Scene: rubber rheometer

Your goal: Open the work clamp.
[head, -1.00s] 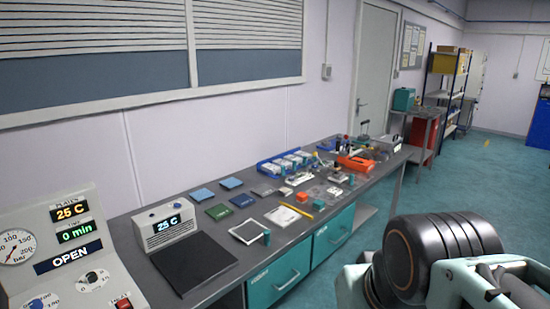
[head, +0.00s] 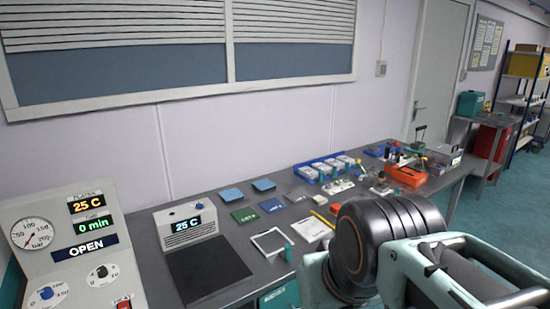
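I cannot pick out the work clamp with certainty. A small dark upright piece with a handle (head: 421,134) stands among the items at the far end of the bench, too small to tell what it is. My arm (head: 392,240), with a black rounded joint and pale green links, fills the lower right of the head view. It hides part of the bench's front edge. My gripper's fingers do not show.
The grey bench (head: 225,292) runs along the wall. A control panel (head: 75,250) reading OPEN stands at left, beside a heater unit (head: 186,226) reading 25 C. A blue tray (head: 312,176) and an orange box (head: 405,176) lie farther along. Floor is free at right.

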